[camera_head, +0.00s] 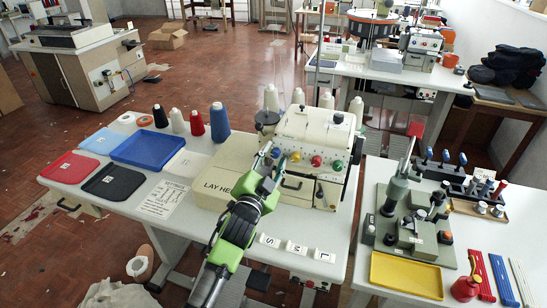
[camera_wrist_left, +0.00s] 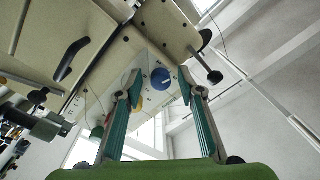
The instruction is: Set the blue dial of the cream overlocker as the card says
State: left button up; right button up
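The cream overlocker (camera_head: 315,130) stands on the white table. Its front has a row of dials: the blue dial (camera_head: 275,153) at the left, then yellow (camera_head: 295,157), red (camera_head: 316,160) and green (camera_head: 337,165). My left gripper (camera_head: 268,165) is at the blue dial. In the left wrist view the blue dial (camera_wrist_left: 160,78) shows between the two spread teal fingers, with gaps on both sides. The dial's setting is too small to read. A printed card (camera_head: 162,199) lies flat left of the machine; its text is not legible. My right gripper is not in view.
Thread cones (camera_head: 219,121) and a blue tray (camera_head: 149,149) are at the table's left. Tiles marked S, M and L (camera_head: 296,247) lie along the front edge. A grey-green press (camera_head: 410,215) and a yellow tray (camera_head: 406,275) are on the right table.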

pick_arm(q)
jog(key=v, duration=1.2)
jog(key=shift+f, duration=0.1)
